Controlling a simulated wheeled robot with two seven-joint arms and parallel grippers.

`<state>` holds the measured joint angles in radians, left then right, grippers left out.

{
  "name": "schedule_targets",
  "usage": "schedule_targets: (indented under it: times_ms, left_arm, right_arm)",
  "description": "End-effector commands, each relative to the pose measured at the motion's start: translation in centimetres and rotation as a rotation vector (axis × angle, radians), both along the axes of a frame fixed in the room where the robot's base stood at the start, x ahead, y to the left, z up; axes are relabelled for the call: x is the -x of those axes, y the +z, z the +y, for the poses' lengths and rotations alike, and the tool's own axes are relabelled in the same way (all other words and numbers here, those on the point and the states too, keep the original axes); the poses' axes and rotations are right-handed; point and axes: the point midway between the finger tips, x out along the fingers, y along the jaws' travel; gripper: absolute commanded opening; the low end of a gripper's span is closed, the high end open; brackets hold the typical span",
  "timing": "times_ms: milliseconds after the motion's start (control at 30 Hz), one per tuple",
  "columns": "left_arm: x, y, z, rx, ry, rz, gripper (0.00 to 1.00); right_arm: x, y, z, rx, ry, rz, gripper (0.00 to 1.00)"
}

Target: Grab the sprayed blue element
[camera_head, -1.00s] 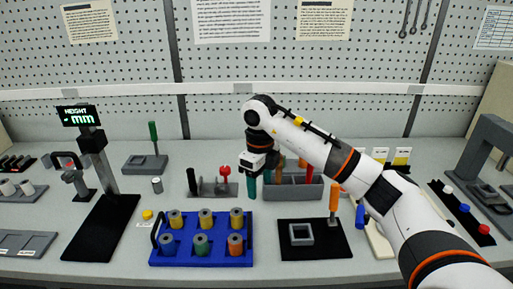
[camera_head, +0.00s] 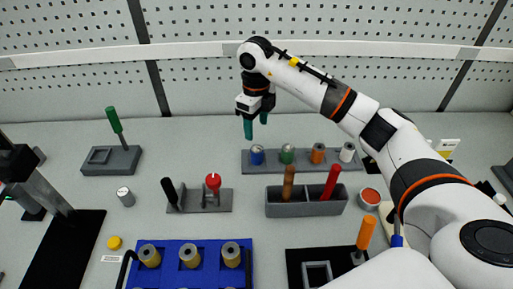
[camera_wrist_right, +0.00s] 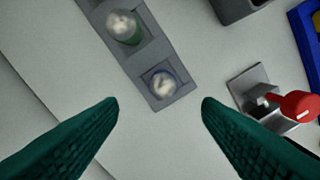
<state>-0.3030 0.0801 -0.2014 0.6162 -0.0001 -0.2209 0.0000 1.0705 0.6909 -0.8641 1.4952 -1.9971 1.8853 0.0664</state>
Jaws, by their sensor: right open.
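The blue element (camera_head: 257,156) stands in the leftmost place of a grey rack (camera_head: 327,163) at the back of the bench. From above, in the right wrist view, its shiny top (camera_wrist_right: 162,84) shows with a thin bluish rim in the end slot, ahead of the spread fingers. My right gripper (camera_head: 256,126) is open and empty, with teal fingers pointing down, above and slightly behind or beside the blue element; the exact gap is hard to tell. The fingers (camera_wrist_right: 160,105) do not touch it. My left gripper is not in view.
Green (camera_head: 287,154), orange (camera_head: 318,153) and white-grey (camera_head: 347,152) elements share the rack. In front stand a grey bin with brown and red handles (camera_head: 306,203) and a small stand with a red knob (camera_head: 212,190). A blue tray of spools (camera_head: 215,260) lies nearer.

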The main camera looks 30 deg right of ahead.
Motion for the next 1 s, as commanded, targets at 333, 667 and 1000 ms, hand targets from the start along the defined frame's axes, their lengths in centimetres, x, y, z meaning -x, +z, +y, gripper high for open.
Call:
schedule_targets:
  times_ms: [333,667,1000]
  left_arm:
    - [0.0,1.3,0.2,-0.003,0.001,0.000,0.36]
    - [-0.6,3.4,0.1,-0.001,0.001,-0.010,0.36]
    - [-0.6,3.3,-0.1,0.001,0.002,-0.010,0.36]
  right_arm:
    - [0.1,-3.8,0.0,0.000,0.000,0.001,0.59]
    - [0.6,-8.2,0.1,-0.001,-0.001,0.001,0.59]
    - [0.5,-8.9,0.1,0.000,0.001,-0.001,0.54]
